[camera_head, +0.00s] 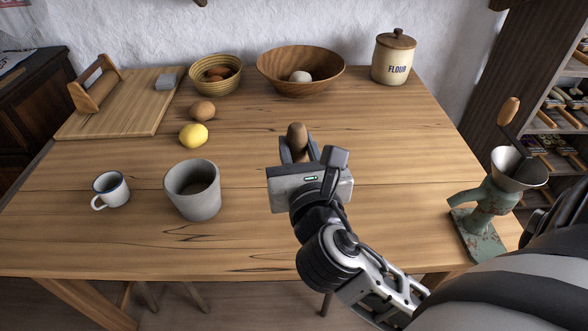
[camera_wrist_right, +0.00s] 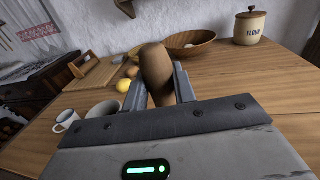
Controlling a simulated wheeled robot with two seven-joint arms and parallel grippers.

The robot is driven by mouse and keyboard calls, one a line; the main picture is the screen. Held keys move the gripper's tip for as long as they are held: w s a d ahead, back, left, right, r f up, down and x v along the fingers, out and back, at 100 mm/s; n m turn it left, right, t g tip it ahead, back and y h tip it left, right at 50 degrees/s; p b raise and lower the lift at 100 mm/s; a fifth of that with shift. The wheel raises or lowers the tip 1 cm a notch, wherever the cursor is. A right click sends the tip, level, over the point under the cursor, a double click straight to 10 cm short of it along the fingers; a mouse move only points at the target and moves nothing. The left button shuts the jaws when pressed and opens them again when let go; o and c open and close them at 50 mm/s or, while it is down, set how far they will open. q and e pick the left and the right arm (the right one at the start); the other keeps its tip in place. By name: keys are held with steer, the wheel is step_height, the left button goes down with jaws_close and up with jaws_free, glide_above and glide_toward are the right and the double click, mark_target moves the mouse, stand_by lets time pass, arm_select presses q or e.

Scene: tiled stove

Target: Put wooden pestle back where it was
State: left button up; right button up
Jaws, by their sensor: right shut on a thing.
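The wooden pestle (camera_head: 296,138) is brown with a rounded top end and stands roughly upright between the fingers of my right gripper (camera_head: 300,152). My right gripper is shut on it, over the middle of the table. In the right wrist view the pestle (camera_wrist_right: 156,72) fills the space between the two fingers (camera_wrist_right: 160,90). Its lower end is hidden by the gripper, so I cannot tell how far it is from the table. A grey stone mortar (camera_head: 193,190) stands upright left of the gripper, apart from it. My left gripper is not in view.
A white mug (camera_head: 111,189) stands left of the mortar. A lemon (camera_head: 193,135) and a brown egg-like item (camera_head: 202,111) lie behind it. Two bowls (camera_head: 300,75) (camera_head: 216,86) and a flour jar (camera_head: 393,60) stand at the back. A green grinder (camera_head: 486,205) stands at right.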

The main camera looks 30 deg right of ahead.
arm_select(q)
steer(key=b, duration=0.1)
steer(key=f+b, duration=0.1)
steer(key=b, duration=0.1)
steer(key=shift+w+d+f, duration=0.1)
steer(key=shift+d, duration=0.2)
arm_select(e)
steer(key=w+d+f, duration=0.5)
steer(key=w+f, duration=0.4)
steer(key=f, duration=0.2)
steer(key=shift+d+f, duration=0.3)
steer(key=o, duration=1)
steer(key=shift+f, duration=0.1)
